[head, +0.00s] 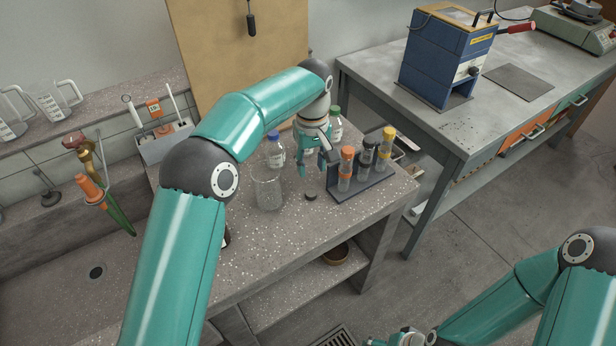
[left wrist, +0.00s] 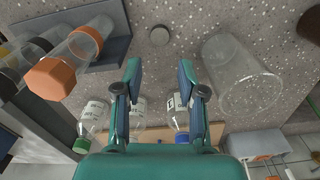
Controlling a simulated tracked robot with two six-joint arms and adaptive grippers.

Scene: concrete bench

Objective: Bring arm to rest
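My left arm reaches over the speckled bench (head: 290,235). Its gripper (head: 318,170) points down among the glassware, between a glass beaker (head: 267,191) and a rack (head: 372,186) of capped tubes. In the left wrist view the left gripper (left wrist: 161,72) has its fingers apart with nothing held between them. The beaker (left wrist: 243,78) is to their right and an orange-capped tube (left wrist: 68,64) in the rack (left wrist: 112,42) to their left. My right gripper (head: 402,338) is low at the bottom edge of the head view, mostly cut off, so its fingers cannot be judged.
A small dark disc (head: 310,196) lies on the bench by the rack. Labelled bottles, one blue-capped (head: 275,152) and one green-capped (head: 335,126), stand behind. A sink (head: 60,285) is at left. A grey table (head: 440,125) with a blue device (head: 447,58) stands right; the floor between is clear.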

